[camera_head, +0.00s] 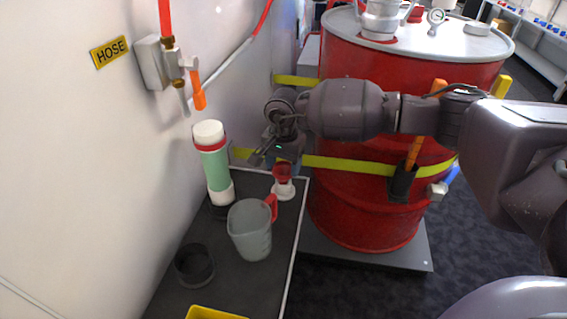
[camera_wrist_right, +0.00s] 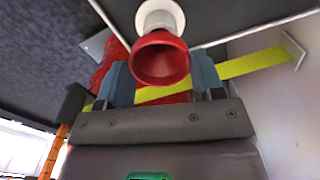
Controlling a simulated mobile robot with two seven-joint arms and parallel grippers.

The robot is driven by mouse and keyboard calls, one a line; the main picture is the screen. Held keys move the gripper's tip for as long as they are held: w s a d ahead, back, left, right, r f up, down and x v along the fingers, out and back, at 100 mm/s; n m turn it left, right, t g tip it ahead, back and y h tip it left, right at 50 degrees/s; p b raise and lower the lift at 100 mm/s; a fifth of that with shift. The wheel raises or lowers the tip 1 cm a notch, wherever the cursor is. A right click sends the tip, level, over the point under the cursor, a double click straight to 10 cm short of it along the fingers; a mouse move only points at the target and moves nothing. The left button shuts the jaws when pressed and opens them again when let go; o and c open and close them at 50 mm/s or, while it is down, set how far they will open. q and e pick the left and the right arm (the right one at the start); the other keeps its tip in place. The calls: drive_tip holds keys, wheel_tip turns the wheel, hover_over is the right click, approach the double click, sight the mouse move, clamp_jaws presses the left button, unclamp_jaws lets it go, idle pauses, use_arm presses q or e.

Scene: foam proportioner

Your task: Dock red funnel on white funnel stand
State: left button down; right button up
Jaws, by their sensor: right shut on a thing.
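The red funnel (camera_head: 283,172) is at the back right corner of the dark shelf, and in the right wrist view the funnel (camera_wrist_right: 160,62) shows its wide mouth. My right gripper (camera_head: 286,160) is shut on it, with the blue fingers (camera_wrist_right: 162,78) on either side. The white funnel stand (camera_head: 284,190) is upright on the shelf directly below the funnel. In the right wrist view, the white stand (camera_wrist_right: 160,14) lines up behind the funnel. The funnel looks upright in the stand's top, but its lower end is hidden. My left gripper is not in view.
A measuring jug (camera_head: 250,232) with a red handle and a green-and-white bottle (camera_head: 214,165) stand left of the stand. A dark cup (camera_head: 195,265) and a yellow tray edge (camera_head: 210,313) are nearer. A large red drum (camera_head: 365,215) stands close on the right.

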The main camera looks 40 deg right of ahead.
sight(283, 168)
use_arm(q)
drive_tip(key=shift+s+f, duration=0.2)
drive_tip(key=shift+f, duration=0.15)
use_arm(e)
drive_tip(key=shift+f, duration=0.75)
idle(0.3)
drive_tip(key=o, duration=0.6)
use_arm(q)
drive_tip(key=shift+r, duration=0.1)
use_arm(e)
drive_tip(key=shift+r, duration=0.1)
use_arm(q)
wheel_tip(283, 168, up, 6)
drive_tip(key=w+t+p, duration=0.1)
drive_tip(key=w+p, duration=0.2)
use_arm(e)
wheel_tip(283, 168, up, 11)
drive_tip(key=shift+f, duration=0.1)
idle(0.4)
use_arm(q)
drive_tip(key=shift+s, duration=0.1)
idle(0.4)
